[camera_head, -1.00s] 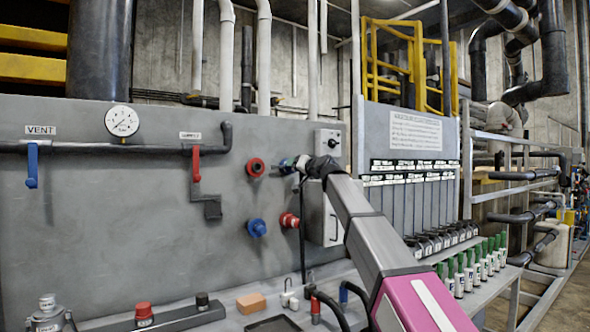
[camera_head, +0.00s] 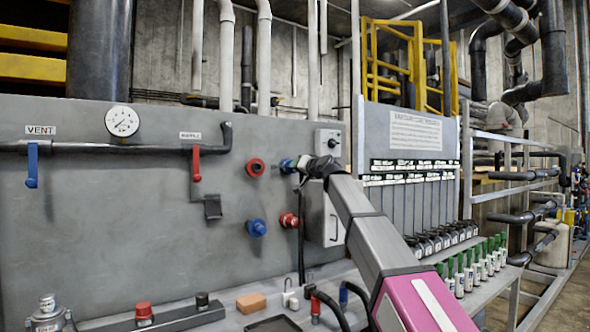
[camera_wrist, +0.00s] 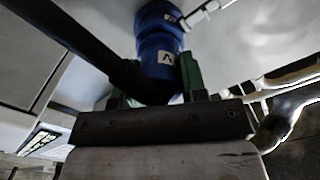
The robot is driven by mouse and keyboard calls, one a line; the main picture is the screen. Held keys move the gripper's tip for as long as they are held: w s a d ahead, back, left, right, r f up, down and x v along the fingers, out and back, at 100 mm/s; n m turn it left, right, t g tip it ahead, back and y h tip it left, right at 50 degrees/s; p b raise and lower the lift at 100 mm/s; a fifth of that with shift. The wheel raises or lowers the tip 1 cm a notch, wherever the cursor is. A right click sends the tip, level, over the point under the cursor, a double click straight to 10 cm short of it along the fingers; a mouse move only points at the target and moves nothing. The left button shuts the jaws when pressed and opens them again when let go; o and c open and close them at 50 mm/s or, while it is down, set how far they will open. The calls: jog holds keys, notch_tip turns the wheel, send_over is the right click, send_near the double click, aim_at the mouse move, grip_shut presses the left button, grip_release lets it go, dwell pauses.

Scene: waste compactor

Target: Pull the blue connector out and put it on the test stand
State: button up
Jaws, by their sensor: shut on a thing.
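The blue connector (camera_head: 287,166) is at the grey panel, in the upper row just right of a red round port. In the wrist view the blue connector (camera_wrist: 158,45) has a white label and stands between green fingers. My gripper (camera_wrist: 160,78) is shut on it. In the head view my gripper (camera_head: 302,168) is at the panel, partly hidden by my wrist. A black cable passes close by in the wrist view. I cannot tell how far the connector is seated. I cannot clearly make out a test stand.
Red (camera_head: 255,167), blue (camera_head: 256,228) and red (camera_head: 289,220) round fittings surround the connector on the panel. A red-handled valve (camera_head: 196,165) is to the left. The bench below carries an orange block (camera_head: 251,303) and a red-capped item (camera_head: 144,312). Green-topped bottles (camera_head: 469,272) line the right.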

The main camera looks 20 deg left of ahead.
jog(key=shift+s+d, duration=0.1)
jog(key=shift+d, duration=0.05)
dwell(0.3)
jog(key=shift+v, duration=2.75)
